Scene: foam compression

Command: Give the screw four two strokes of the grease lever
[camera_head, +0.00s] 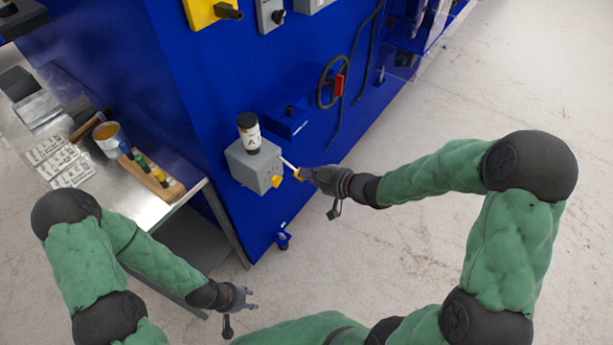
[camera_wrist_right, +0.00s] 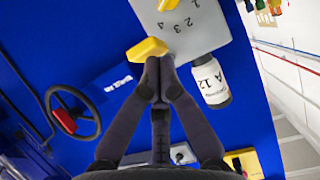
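The grey grease box (camera_head: 248,166) is on the blue machine wall, with a white bottle with black ends (camera_head: 249,133) on top. In the right wrist view, the box face (camera_wrist_right: 205,25) carries numerals 1 to 4 near a yellow selector knob (camera_wrist_right: 167,4). The grease lever (camera_head: 288,163) is a pale rod with a yellow grip (camera_wrist_right: 147,50). My right gripper (camera_head: 307,174) has its fingers together at that grip, fingertips against or overlapping it; I cannot tell whether they pinch it. My left gripper (camera_head: 252,298) looks open and empty, low near the bench.
A black handwheel with a red part (camera_head: 340,84) is on the wall right of the box. The floor (camera_head: 420,260) below is clear.

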